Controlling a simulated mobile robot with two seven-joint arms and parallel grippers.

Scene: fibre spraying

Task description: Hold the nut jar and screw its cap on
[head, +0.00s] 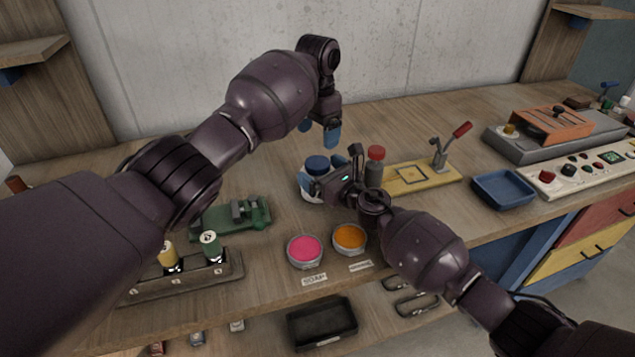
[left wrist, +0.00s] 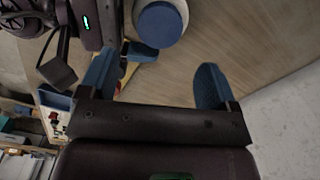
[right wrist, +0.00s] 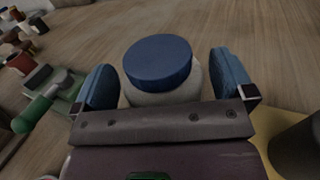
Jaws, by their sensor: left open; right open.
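The nut jar (head: 304,184) is a pale jar standing on the bench, with a blue cap (head: 317,163) on top; whether the cap is threaded on, I cannot tell. In the right wrist view the jar (right wrist: 160,97) and cap (right wrist: 157,63) sit between the open blue fingers of my right gripper (right wrist: 163,80), with a gap visible on the right. In the head view my right gripper (head: 322,188) partly hides the jar. My left gripper (head: 320,132) is open and empty, raised behind the jar. In the left wrist view the cap (left wrist: 160,24) is beyond its fingers (left wrist: 154,82).
A red-capped bottle (head: 375,167) stands close right of my right gripper, beside a yellow plate (head: 408,179) with a red-handled lever. Pink (head: 304,250) and orange (head: 349,237) tubs lie in front, a green vise (head: 232,216) left. Bench behind the jar is mostly clear.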

